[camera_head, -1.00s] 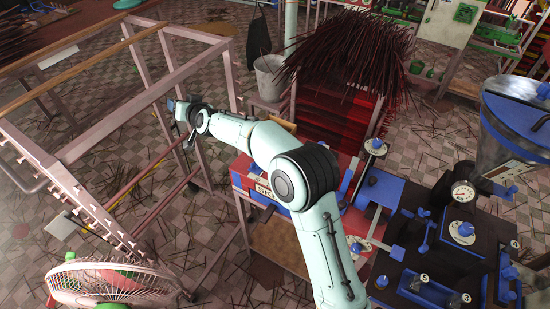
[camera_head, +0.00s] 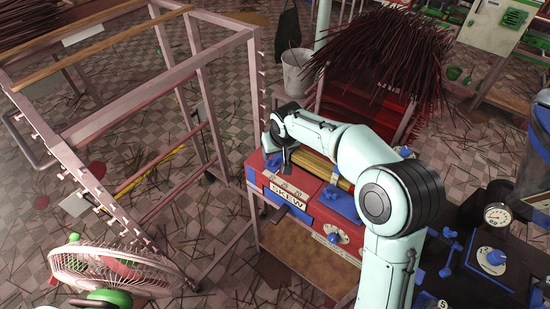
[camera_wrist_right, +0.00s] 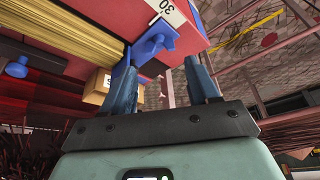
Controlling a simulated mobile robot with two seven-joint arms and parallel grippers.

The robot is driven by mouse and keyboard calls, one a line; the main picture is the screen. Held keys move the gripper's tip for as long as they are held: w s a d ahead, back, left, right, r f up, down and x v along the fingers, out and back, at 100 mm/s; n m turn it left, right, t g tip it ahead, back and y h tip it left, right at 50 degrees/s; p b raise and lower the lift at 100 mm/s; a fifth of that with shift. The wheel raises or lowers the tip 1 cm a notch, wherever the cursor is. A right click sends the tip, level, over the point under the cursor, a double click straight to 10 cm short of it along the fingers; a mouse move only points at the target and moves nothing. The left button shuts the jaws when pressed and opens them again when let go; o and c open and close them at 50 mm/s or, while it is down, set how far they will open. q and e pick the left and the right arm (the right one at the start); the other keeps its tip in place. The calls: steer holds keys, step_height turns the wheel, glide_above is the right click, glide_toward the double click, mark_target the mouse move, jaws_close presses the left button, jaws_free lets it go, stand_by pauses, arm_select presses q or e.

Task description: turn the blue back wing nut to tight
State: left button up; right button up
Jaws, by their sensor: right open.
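A blue wing nut (camera_wrist_right: 152,46) sits on the red box's side in the right wrist view, just past my fingertips and roughly between them. My right gripper (camera_wrist_right: 160,62) is open, with one finger to each side of the nut; I cannot tell whether either finger touches it. In the head view my right gripper (camera_head: 284,160) is at the far left end of the red box (camera_head: 300,174), and blue shows beside it (camera_head: 271,166). The nut is mostly hidden there by the gripper. My left gripper is not in view.
A label reading SKEW (camera_head: 287,196) is on the box front. Another blue fitting (camera_head: 340,202) stands on its top, right of my gripper. A yellowish stick bundle (camera_wrist_right: 60,40) lies beside the nut. A pink metal rack (camera_head: 180,90) stands close to the left.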

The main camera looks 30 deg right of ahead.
mark_target(274, 159)
steer(key=x, duration=0.7)
steer(key=shift+w+f, duration=0.15)
steer(key=shift+f, duration=0.05)
steer(key=c, duration=0.8)
